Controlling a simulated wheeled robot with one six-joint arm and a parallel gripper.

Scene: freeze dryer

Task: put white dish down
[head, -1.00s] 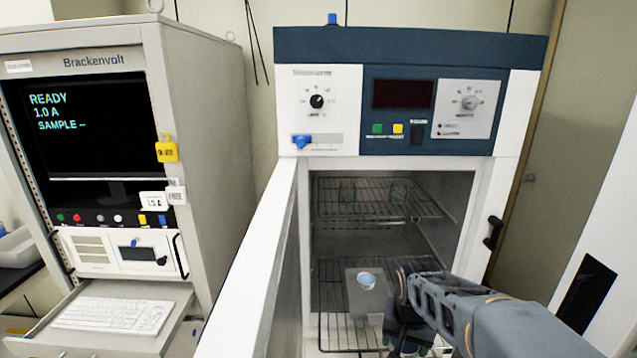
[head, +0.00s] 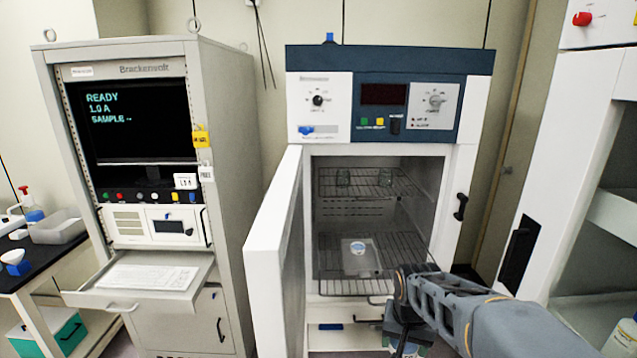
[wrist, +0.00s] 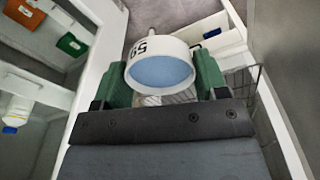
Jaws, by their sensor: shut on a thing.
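The white dish (wrist: 160,68), with pale blue contents or inside and black marking on its side, sits between the green fingers of my gripper (wrist: 162,76) in the wrist view. The fingers are shut on it from both sides. In the head view my gripper (head: 408,338) is at the bottom, in front of and below the open chamber, and mostly hides the dish.
The dryer's door (head: 275,255) stands open to the left. The upper wire shelf (head: 345,190) holds small clear vessels. A white unit (head: 575,130) stands at right. The lower shelf has bare room beside the plate.

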